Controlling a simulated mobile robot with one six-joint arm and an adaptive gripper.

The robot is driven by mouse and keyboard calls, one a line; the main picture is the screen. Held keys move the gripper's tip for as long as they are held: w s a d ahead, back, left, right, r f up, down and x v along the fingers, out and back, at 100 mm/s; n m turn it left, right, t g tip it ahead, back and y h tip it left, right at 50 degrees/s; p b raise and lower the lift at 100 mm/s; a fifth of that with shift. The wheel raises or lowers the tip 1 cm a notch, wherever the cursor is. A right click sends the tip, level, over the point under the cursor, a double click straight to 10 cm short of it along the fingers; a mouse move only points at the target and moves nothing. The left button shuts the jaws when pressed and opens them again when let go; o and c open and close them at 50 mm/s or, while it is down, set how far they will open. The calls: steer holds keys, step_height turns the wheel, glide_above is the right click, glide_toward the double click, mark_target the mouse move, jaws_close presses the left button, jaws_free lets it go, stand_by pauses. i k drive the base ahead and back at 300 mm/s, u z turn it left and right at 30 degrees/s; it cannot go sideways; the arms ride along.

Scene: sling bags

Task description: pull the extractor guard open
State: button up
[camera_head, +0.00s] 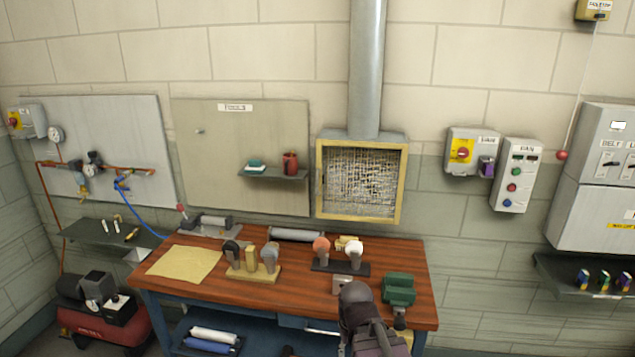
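The extractor guard (362,178) is a wire mesh panel in a yellow frame. It covers the front of the grey extractor box (375,134) on the wall behind the workbench. The guard looks shut, with its frame flat against the box. A small dark fitting shows on the left side of its frame. My arm's dark end, with my gripper (370,322), is at the bottom centre, over the bench's front edge. It is below the guard and well apart from it. My fingertips cannot be made out, and I see nothing held.
The wooden workbench (330,315) stands below the guard. It carries a tool block (252,272), a dark rack (340,266) with round-headed tools, and a green vise (398,288). A shelf with a red cup (290,163) is left of the guard. Switch boxes (472,152) hang right.

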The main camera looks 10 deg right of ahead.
mark_target(397, 146)
steer(key=u, duration=0.05)
steer(key=i, duration=1)
steer(key=z, duration=0.05)
